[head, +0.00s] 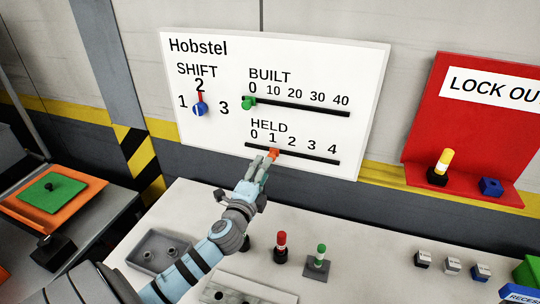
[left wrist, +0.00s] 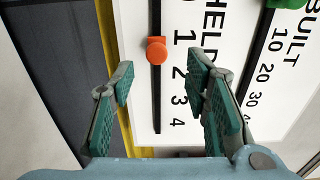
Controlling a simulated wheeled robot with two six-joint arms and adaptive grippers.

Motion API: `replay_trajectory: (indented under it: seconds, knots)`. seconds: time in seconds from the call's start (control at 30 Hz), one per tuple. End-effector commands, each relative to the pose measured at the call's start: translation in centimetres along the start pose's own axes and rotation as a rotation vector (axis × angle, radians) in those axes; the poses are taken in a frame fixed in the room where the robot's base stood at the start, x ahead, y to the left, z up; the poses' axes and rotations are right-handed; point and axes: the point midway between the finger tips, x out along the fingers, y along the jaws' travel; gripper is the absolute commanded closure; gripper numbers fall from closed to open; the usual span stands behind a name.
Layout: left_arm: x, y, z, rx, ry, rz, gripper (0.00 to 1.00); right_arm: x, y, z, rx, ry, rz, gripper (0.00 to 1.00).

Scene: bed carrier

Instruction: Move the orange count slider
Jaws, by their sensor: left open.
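The orange count slider (head: 274,153) is a small orange knob on the lower black track (head: 318,158), marked HELD, of a white board (head: 365,70). It stands about under the 1. In the left wrist view the orange knob (left wrist: 156,50) shows between the directions of the two fingers, just beyond their tips. My left gripper (head: 262,166) is open and points at the knob from below left, very near it. In the left wrist view its green-padded fingers (left wrist: 160,78) stand apart with nothing between them. My right gripper is not in view.
A green slider (head: 247,103) sits at 0 on the BUILT track above. A blue SHIFT knob (head: 200,109) is at left. Below, the pale bench top (head: 365,270) carries a red-topped post (head: 281,247) and a green-topped post (head: 318,258). A red lockout board (head: 425,140) stands right.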

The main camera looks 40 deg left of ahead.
Motion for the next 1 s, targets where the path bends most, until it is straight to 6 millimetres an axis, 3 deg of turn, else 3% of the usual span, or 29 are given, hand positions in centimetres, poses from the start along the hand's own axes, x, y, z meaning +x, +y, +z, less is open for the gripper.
replay_trajectory:
  seconds: [0.1, 0.3, 0.63, 0.9, 1.0]
  knots:
    - [3.2, -0.2, 0.1, -0.002, -0.003, -0.001, 0.58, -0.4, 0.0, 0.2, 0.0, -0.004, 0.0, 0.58]
    - [6.2, -0.1, 0.2, 0.0, -0.004, 0.0, 0.58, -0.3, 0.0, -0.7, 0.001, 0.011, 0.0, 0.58]
    - [6.8, 0.0, 0.2, 0.0, -0.004, 0.0, 0.58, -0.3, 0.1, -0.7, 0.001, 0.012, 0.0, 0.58]
    - [6.8, 0.0, 0.2, 0.0, -0.004, 0.0, 1.0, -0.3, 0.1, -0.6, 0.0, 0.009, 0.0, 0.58]
    - [6.8, 0.0, 0.2, 0.0, -0.004, 0.0, 1.0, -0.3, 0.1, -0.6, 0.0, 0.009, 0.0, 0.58]
